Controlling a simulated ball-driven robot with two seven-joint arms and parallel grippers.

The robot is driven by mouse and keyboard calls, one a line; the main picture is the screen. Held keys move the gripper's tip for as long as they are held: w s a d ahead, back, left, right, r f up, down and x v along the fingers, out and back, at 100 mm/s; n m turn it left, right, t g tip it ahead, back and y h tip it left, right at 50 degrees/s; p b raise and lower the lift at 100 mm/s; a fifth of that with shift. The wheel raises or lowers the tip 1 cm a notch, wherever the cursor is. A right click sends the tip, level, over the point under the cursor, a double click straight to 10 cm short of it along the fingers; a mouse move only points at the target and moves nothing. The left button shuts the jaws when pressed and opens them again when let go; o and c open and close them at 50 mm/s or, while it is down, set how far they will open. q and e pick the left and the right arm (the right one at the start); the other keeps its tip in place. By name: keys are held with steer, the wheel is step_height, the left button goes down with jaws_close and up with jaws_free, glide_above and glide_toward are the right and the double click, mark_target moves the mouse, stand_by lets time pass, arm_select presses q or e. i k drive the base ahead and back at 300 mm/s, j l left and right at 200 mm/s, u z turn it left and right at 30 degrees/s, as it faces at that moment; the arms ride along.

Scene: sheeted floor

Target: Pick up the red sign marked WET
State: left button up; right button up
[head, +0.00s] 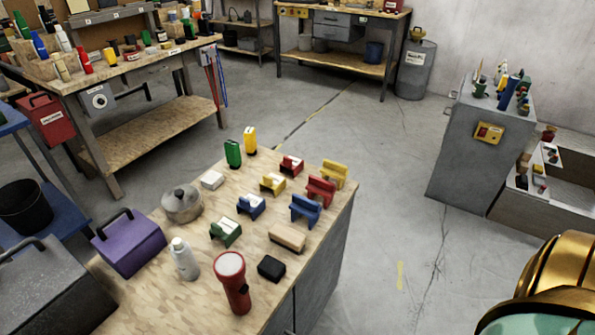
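Several small coloured signs or bench-like pieces stand in rows on the near wooden-topped workbench (150,296). A small red piece with a white face (291,165) stands toward the back, and a larger red piece (321,190) stands to its right. Any lettering on them is too small to read, so I cannot tell which is marked WET. Neither gripper is in view. A gold and green part of my body fills the bottom right corner.
Beside the red pieces stand yellow (333,174) and blue (305,208) ones. A red flashlight (233,282), black box (271,268), white bottle (184,259), metal pot (182,204) and purple case (129,243) share the bench. Bare floor (390,235) lies to its right.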

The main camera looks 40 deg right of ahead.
mark_target(290, 162)
steer(key=k+z, duration=0.25)
steer(key=z, duration=0.2)
steer(key=k+l+z, duration=0.15)
steer(key=z, duration=0.35)
steer(key=i+l+z, duration=0.15)
steer(key=z, duration=0.25)
steer(key=i+l+z, duration=0.15)
steer(key=z, duration=0.2)
steer(key=i+l+z, duration=0.2)
steer(key=z, duration=0.2)
steer(key=i+l+z, duration=0.1)
steer(key=z, duration=0.3)
steer(key=i+u, duration=0.2)
steer(key=i, duration=0.85)
steer(key=i+l+u, duration=0.1)
steer(key=i+u, duration=0.15)
steer(key=i, duration=0.75)
steer(key=i+u, duration=0.8)
steer(key=i+l+u, duration=0.15)
steer(key=i+u, duration=0.25)
steer(key=i+j+u, duration=0.1)
steer(key=i+u, duration=0.75)
steer(key=i+l, duration=0.1)
steer(key=i, duration=0.6)
steer(key=i+l, duration=0.1)
steer(key=i, duration=0.55)
